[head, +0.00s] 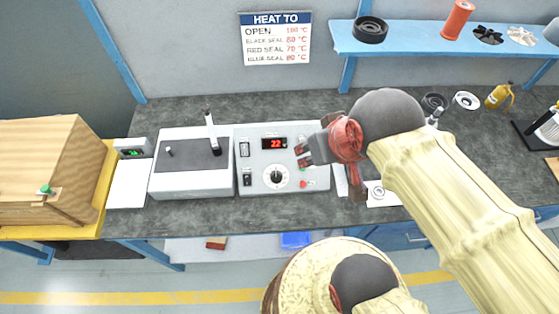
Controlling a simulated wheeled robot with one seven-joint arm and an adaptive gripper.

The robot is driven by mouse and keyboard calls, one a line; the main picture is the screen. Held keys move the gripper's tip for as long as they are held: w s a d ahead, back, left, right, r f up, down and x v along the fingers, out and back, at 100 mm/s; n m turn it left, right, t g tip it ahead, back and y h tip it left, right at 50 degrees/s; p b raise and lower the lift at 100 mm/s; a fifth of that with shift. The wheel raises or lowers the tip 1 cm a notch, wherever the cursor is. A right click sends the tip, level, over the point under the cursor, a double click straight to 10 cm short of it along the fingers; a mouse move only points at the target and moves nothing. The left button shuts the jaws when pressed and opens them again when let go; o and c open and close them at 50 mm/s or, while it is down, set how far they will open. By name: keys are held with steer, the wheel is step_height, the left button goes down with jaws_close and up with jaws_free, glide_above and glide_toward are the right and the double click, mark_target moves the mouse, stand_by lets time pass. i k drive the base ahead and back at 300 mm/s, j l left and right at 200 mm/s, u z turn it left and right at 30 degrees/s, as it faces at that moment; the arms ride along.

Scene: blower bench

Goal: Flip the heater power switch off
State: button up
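The heater control box (259,190) is a pale box on the bench with a red lit display (274,143) that appears to read 22. A round dial (277,177) sits below the display. My gripper (308,152) is over the right edge of the box, right of the display and away from both switches. Its fingers are small and partly overlapped, so I cannot tell whether they are open.
Left of the box stands a grey-topped unit (191,181) with an upright lever (210,132). A wooden box (40,165) is at far left. Seals and a yellow bottle (499,96) stand at the back right. A blue shelf (420,42) and a temperature sign (276,38) are behind.

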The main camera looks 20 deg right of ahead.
mark_target(247, 180)
steer(key=l+u, duration=0.1)
steer(key=u, duration=0.25)
steer(key=k+u, duration=0.15)
steer(key=u, duration=0.2)
